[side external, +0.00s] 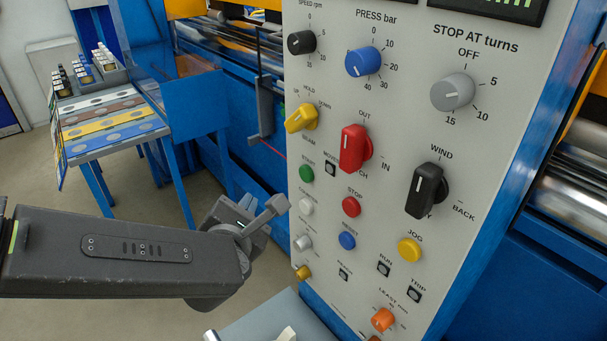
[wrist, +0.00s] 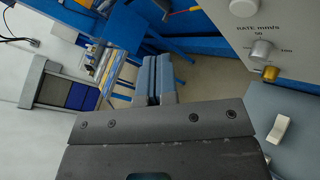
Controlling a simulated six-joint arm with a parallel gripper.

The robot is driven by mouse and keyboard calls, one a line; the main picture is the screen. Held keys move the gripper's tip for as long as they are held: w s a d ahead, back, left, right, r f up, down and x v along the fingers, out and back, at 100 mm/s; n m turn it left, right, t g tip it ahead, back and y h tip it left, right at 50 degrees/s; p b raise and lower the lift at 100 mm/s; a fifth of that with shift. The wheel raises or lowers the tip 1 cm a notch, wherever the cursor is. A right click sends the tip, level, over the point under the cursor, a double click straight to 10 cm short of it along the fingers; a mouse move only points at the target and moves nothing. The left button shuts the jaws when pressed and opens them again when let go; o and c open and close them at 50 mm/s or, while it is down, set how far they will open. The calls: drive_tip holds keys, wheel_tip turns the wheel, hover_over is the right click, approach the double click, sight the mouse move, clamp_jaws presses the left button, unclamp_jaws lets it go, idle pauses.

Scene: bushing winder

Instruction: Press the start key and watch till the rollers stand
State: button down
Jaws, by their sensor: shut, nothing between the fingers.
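The control panel (side external: 400,120) fills the right half of the side view. The green start key (side external: 306,173) sits at its left side, under the yellow beam knob (side external: 301,117). My gripper (side external: 280,205) is shut and empty, to the left of the panel and a little below the start key. A gap to the key seems to remain, but its depth is hard to judge. In the wrist view my gripper (wrist: 155,98) points past the panel's edge towards the floor, and the start key is out of that picture. A metal roller (side external: 572,190) shows partly at the right edge.
The red stop key (side external: 351,207), white key (side external: 306,206) and blue reset key (side external: 347,240) are close to the start key. A grey ledge (side external: 262,322) lies below. A table with coloured strips (side external: 108,122) stands back left. Open floor lies between.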

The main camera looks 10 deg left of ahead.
drive_tip(key=w+d, duration=0.6)
idle(0.6)
drive_tip(key=shift+w+d, duration=0.2)
idle(1.8)
drive_tip(key=shift+w+d, duration=0.15)
drive_tip(key=shift+w, duration=0.05)
drive_tip(key=shift+w+d+r, duration=0.15)
drive_tip(key=shift+w+r, duration=0.05)
drive_tip(key=shift+w, duration=0.15)
idle(1.5)
drive_tip(key=shift+s+a+r, duration=0.1)
drive_tip(key=shift+s+a, duration=0.05)
drive_tip(key=shift+a, duration=0.05)
drive_tip(key=shift+s+d+r, duration=0.1)
idle(0.5)
drive_tip(key=shift+s+a, duration=1.75)
